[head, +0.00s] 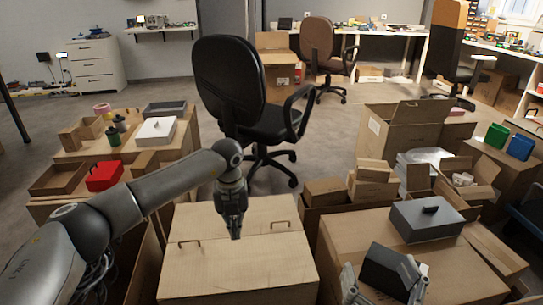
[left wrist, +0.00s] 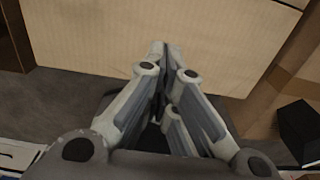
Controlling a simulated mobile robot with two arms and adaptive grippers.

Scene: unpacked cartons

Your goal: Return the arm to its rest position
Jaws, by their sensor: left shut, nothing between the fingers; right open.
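My left arm (head: 155,190) reaches in from the left in the head view, stretched out over the large closed carton (head: 235,275) in the middle.
Left cartons hold a red box (head: 104,176) and a white box (head: 156,131). A grey box (head: 428,222) with a black top piece stands on the right carton (head: 345,235). An office chair (head: 230,85) stands behind the middle carton. Open floor (head: 335,120) lies beyond.

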